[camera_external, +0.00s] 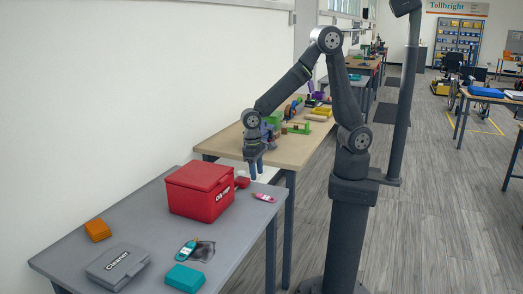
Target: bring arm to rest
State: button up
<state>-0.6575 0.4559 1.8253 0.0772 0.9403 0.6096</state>
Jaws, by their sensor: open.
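My gripper (256,170) hangs pointing down over the far right corner of the grey table (141,212). It is open, with nothing seen between its fingers. It is just right of the red box (201,191) and above the table's edge. A small red item (242,182) lies close to it, beside the red box. My arm is bent, with its elbow high above the tables.
On the grey table are a grey "Cleaner" case (117,268), orange blocks (98,229), a teal box (185,278), a teal tag (186,250), a dark pouch (203,251) and a pink tag (264,197). A wooden table (290,153) behind holds several coloured items.

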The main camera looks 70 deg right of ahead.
aim_at(259, 194)
jog(key=f, duration=0.6)
jog(key=s+f, duration=0.1)
jog(key=f, duration=0.2)
notch_tip(259, 194, up, 4)
jog(key=shift+w+r, duration=0.1)
jog(key=shift+r, duration=0.1)
jog(key=w+d+r, duration=0.1)
jog(key=d+r, duration=0.6)
jog(key=d, duration=0.4)
notch_tip(259, 194, up, 9)
jog(key=w+d, duration=0.1)
jog(key=w+d+m, duration=0.4)
jog(key=d, duration=0.3)
jog(key=w+d+m, duration=0.5)
jog(key=d, duration=0.3)
jog(key=shift+w+d+r, duration=0.2)
jog(key=shift+w+d, duration=0.05)
